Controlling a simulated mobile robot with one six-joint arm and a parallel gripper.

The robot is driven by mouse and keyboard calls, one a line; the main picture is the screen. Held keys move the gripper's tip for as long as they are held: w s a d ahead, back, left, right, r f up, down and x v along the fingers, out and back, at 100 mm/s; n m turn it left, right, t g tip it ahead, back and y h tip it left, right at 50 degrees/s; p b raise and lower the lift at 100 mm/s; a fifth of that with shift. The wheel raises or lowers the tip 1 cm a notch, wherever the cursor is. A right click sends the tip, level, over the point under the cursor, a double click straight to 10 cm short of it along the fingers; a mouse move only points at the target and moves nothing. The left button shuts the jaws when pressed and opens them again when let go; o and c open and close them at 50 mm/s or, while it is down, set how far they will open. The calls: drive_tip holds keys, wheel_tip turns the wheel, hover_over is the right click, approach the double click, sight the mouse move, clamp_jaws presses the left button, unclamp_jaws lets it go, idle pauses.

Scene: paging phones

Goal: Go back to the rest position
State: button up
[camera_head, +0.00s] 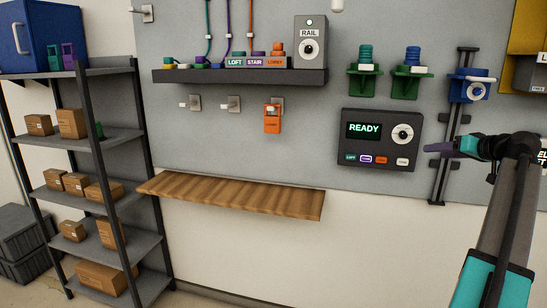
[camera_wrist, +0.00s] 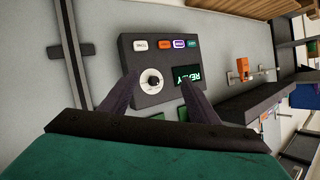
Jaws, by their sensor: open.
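My gripper (camera_head: 440,150) is raised at the right in the head view, in front of the wall and beside the dark vertical rail (camera_head: 436,188). In the wrist view my gripper (camera_wrist: 158,86) has its two dark fingers spread apart, with nothing held between them. The dark READY panel (camera_head: 380,157), with a round dial and several small labelled buttons, is left of my gripper. In the wrist view the panel (camera_wrist: 160,42) appears upside down beyond the fingers, its dial showing between them. An orange LOBBY handset (camera_head: 272,119) hangs on a wall hook.
A dark wall shelf (camera_head: 240,76) holds labelled blocks and a grey RAIL box (camera_head: 310,42). Green brackets (camera_head: 363,82) and a blue bracket (camera_head: 468,86) project from the wall. A wooden ledge (camera_head: 235,196) lies below. A shelf rack (camera_head: 95,140) with cartons stands left.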

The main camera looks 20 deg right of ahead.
drive_tip(key=w+a+f+g+y, duration=0.1)
drive_tip(key=w+a+f, duration=0.35)
drive_tip(key=f, duration=0.55)
drive_tip(key=w+a+f+g+y, duration=0.1)
drive_tip(key=w+a+f+g, duration=0.15)
drive_tip(key=a+f, duration=0.5)
drive_tip(key=w+a+f+g+y, duration=0.1)
drive_tip(key=w+a+f, duration=0.25)
drive_tip(key=f, duration=0.75)
drive_tip(key=a+f+g+y, duration=0.2)
drive_tip(key=a+f+g, duration=0.2)
drive_tip(key=a+f, duration=1.9)
drive_tip(key=s+a+f+n+g, duration=0.1)
drive_tip(key=s+a+f+g, duration=0.2)
drive_tip(key=s+a+f, duration=0.6)
drive_tip(key=s+a+f+n+g, duration=0.1)
drive_tip(key=s+a+f+g, duration=0.2)
drive_tip(key=s+a+f, duration=0.7)
drive_tip(key=s+a+f+n+g+h, duration=0.1)
drive_tip(key=s+a+f, duration=0.1)
drive_tip(key=s, duration=0.4)
drive_tip(key=s+a+f+n+g+h, duration=0.1)
drive_tip(key=s+a+f+g, duration=0.1)
drive_tip(key=s+f, duration=0.3)
drive_tip(key=s+a+f+n+g+h, duration=0.1)
drive_tip(key=s+a+f+g+h, duration=0.1)
drive_tip(key=s, duration=0.6)
drive_tip(key=shift+s+a+f, duration=0.2)
drive_tip(key=shift+a+f, duration=0.35)
drive_tip(key=shift+f, duration=0.2)
